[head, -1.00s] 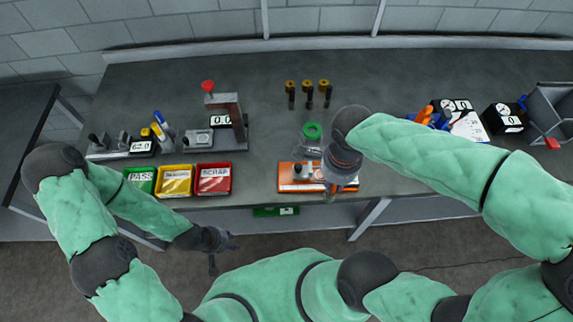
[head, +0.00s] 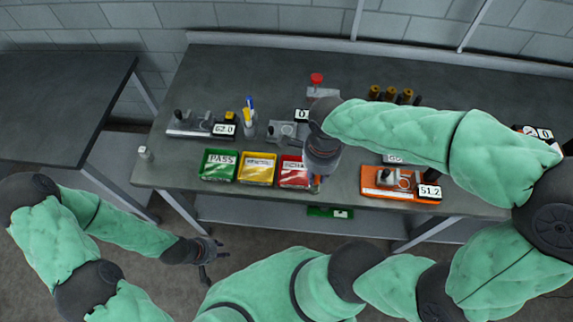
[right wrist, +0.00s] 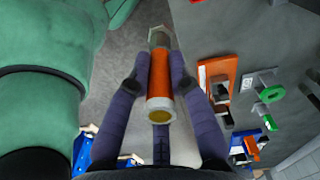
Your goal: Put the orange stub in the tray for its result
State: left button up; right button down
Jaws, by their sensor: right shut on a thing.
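The orange stub (right wrist: 160,78), a cylinder with an orange sleeve and a brassy end, is held between the fingers of my right gripper (right wrist: 157,88) in the right wrist view. In the head view my right gripper (head: 317,180) is at the right edge of the red tray (head: 293,183), and partly hides it. The yellow tray (head: 256,180) and the green PASS tray (head: 218,177) stand to its left along the table's front edge. The orange tester (head: 376,190) to the right shows 51.2. My left gripper (head: 216,263) is open and empty, in front of the table.
A gauge reading 62.0 (head: 224,129) and a pen cup (head: 249,126) stand behind the trays. A press with a red knob (head: 316,78) is behind my right arm. Several brass-topped items (head: 390,95) stand at the back. A second table (head: 60,100) is at the left.

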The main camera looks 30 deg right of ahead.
jog(key=w+d+f+b, duration=0.1)
jog(key=w+f+b, duration=0.1)
jog(key=w+f, duration=1)
jog(key=shift+w+d+f, duration=0.2)
jog(key=shift+w, duration=0.1)
jog(key=shift+f, duration=0.1)
jog(key=shift+f+b, duration=0.15)
jog(key=shift+b, duration=0.15)
jog(key=c, duration=1.2)
grip_release()
jog(key=shift+o, duration=0.3)
jog(key=shift+r, duration=0.2)
